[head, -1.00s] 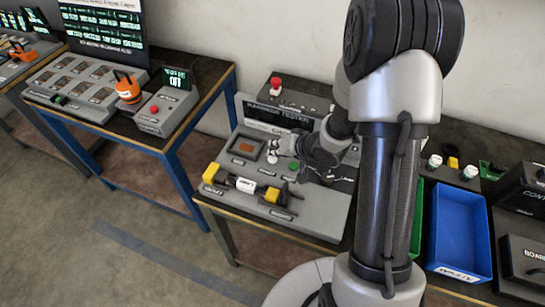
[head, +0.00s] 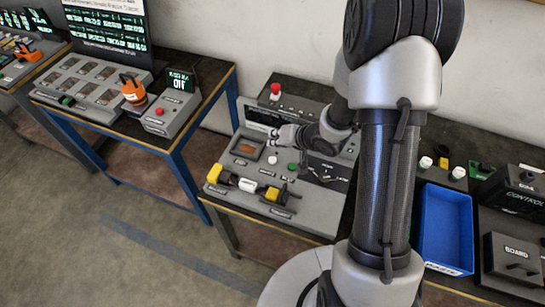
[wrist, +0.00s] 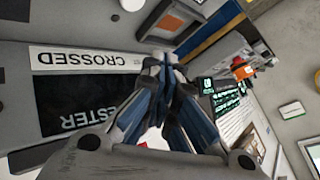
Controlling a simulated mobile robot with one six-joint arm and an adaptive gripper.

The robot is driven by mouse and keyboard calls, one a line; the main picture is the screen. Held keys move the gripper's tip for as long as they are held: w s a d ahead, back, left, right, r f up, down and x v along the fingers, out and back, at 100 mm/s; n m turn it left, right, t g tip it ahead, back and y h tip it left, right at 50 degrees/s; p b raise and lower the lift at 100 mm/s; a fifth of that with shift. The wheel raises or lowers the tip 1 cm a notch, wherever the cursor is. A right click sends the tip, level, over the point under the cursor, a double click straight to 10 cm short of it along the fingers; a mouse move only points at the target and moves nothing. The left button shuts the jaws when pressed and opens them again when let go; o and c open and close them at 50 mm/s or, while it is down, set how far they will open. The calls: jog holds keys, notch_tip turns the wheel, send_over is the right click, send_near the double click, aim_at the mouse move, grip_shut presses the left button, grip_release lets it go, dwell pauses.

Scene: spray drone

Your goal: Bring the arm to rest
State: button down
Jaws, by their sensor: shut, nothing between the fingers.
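My gripper (head: 277,136) is held over the back of the grey tester panel (head: 215,202) in the head view, with its arm bent across from the right. In the wrist view my gripper (wrist: 166,62) shows its blue-grey fingers brought together at the tips, with nothing between them. The tester's upright sign, reading "CROSSED" (wrist: 85,59), is upside down close to the left of the fingers. It cannot be told whether the gripper touches the panel.
A yellow-ended part (head: 243,184) lies along the panel's front. A green button (head: 292,167) and red button (head: 276,89) are near the gripper. A blue bin (head: 447,190) stands right. Another bench holds an orange-topped device (head: 133,90) and a grey box (head: 170,112).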

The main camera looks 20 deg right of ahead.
jog(key=s+d+r+h+b, duration=0.1)
jog(key=s+d+r+h, duration=0.25)
jog(key=r, duration=0.55)
jog(key=s+d+r+h+b, duration=0.1)
jog(key=s+d+r+h, duration=0.25)
jog(key=r, duration=0.45)
jog(key=s+a+r+n+g+y, duration=0.1)
jog(key=s+a, duration=0.3)
jog(key=s, duration=0.6)
jog(key=s+a+r+n+g+y+b, duration=0.1)
jog(key=s+a+r+n+g, duration=0.1)
jog(key=s, duration=0.9)
jog(key=shift+a+r, duration=0.65)
jog(key=shift+a, duration=0.3)
